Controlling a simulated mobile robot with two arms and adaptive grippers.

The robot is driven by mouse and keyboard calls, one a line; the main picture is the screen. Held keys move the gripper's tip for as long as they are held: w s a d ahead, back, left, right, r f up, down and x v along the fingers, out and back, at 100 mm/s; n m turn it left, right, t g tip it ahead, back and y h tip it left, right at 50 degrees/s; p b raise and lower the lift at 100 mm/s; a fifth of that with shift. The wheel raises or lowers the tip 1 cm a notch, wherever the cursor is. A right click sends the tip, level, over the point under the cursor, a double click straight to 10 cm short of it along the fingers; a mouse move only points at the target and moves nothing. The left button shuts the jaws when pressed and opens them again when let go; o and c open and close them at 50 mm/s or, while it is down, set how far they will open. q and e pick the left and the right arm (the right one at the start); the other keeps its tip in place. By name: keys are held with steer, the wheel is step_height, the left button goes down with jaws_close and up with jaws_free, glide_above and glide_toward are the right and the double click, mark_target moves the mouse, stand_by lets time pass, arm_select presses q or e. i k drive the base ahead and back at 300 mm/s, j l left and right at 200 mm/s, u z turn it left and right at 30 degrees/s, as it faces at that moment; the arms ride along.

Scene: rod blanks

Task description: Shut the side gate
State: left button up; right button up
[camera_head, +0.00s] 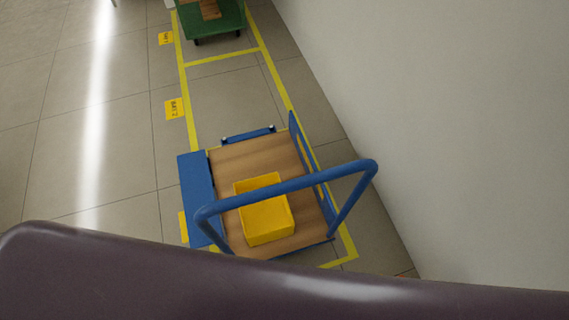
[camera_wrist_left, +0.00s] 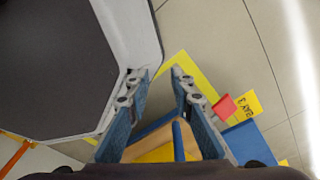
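A trolley with a wooden deck (camera_head: 265,160) stands in a yellow-lined bay in the head view. A wide blue panel (camera_head: 197,198), apparently the side gate, runs along its left side and looks folded outward. In the left wrist view a blue panel (camera_wrist_left: 250,143) shows at the right, with a red piece (camera_wrist_left: 224,107) by its corner. My left gripper (camera_wrist_left: 160,74) is open and empty, with part of the trolley seen between its fingers. No contact shows. Neither gripper appears in the head view, and the right one is out of sight.
A yellow bin (camera_head: 266,220) sits on the deck under the blue push handle (camera_head: 290,184). A blue rail (camera_head: 312,165) stands on the right side, near the white wall (camera_head: 430,120). A green trolley (camera_head: 212,20) stands farther back. The floor to the left is clear.

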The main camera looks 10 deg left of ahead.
mark_target(197, 186)
steer(key=u, duration=0.55)
steer(key=j+z, duration=0.25)
steer(key=j, duration=1.05)
